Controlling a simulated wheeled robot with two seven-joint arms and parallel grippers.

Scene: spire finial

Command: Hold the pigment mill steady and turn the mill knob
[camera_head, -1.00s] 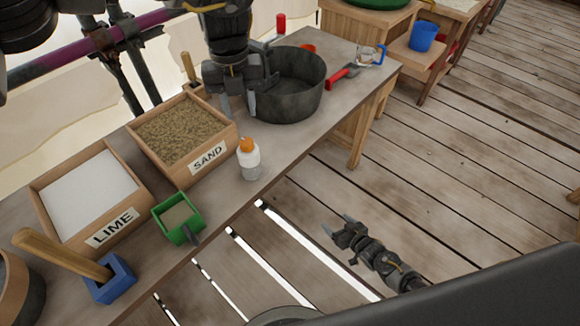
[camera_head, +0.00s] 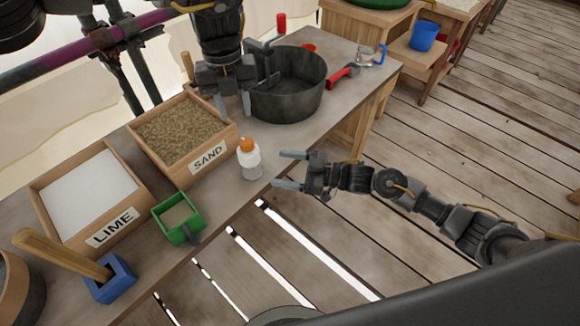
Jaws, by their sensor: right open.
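The pigment mill (camera_head: 250,165) looks like a small upright bottle with a white body, a greyish lower part and an orange knob (camera_head: 246,144) on top. It stands on the table near the front edge, to the right of the sand box. My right gripper (camera_head: 284,170) is open, its two fingers pointing left at the mill from the table's front side, with a small gap and nothing between them. My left gripper (camera_head: 234,106) hangs from above, fingers down and apart, empty, behind the mill near the sand box's right corner. Nothing hides the mill.
The sand box (camera_head: 180,170), lime box (camera_head: 75,235) and green scoop (camera_head: 180,228) are left of the mill. A dark pot (camera_head: 288,100) stands behind it to the right. A red-handled tool (camera_head: 342,74) and glass jug (camera_head: 370,56) lie further back.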

